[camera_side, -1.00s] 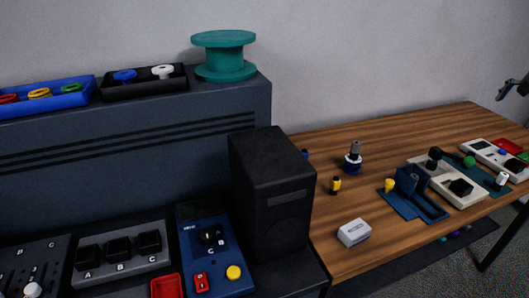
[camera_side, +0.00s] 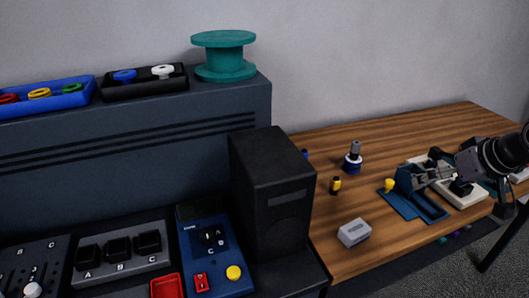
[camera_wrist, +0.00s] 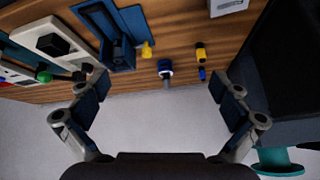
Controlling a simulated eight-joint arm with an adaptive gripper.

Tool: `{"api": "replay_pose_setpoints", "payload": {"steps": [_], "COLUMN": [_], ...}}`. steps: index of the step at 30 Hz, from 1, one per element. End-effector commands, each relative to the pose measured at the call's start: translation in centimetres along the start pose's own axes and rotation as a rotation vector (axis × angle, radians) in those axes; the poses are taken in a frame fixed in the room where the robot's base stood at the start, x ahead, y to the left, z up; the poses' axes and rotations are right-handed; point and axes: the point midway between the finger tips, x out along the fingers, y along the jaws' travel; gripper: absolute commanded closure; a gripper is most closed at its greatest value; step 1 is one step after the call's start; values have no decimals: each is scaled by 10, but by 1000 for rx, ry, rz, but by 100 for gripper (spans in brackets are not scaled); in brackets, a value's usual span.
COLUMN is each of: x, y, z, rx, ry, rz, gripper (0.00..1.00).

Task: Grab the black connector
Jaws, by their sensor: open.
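My gripper (camera_side: 428,176) is open and empty above the right part of the wooden table. In the wrist view its fingers (camera_wrist: 163,88) are spread wide with nothing between them. A black piece (camera_side: 435,154) stands at the back edge of a white device, partly hidden behind my gripper. The wrist view shows a black block (camera_wrist: 53,44) on the white device (camera_wrist: 62,58). I cannot tell which of these black parts is the connector.
A blue holder (camera_side: 404,200) with a yellow plug (camera_side: 388,185) is close to my gripper. A blue-and-white plug (camera_side: 352,162), a yellow-black plug (camera_side: 335,185) and a light box (camera_side: 354,233) stand left of it. A tall black box (camera_side: 270,190) borders the table.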

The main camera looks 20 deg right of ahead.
Motion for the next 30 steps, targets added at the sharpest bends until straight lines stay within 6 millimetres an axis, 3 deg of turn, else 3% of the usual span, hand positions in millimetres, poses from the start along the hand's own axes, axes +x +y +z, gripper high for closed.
{"api": "replay_pose_setpoints", "payload": {"steps": [1, 3, 9, 11, 16, 26, 30], "x": [2, 5, 10, 10, 10, 10, 9], "y": [-9, -17, -26, -27, -27, -27, -24], "z": [18, 34, 58, 59, 59, 59, 50], "rx": [-61, -127, -223, -230, -229, -226, -212], "ry": [7, 17, 32, 33, 33, 32, 28], "rz": [-17, -33, -55, -57, -57, -57, -46], "gripper": [0, 0, 0, 0, 46, 47, 47]}}
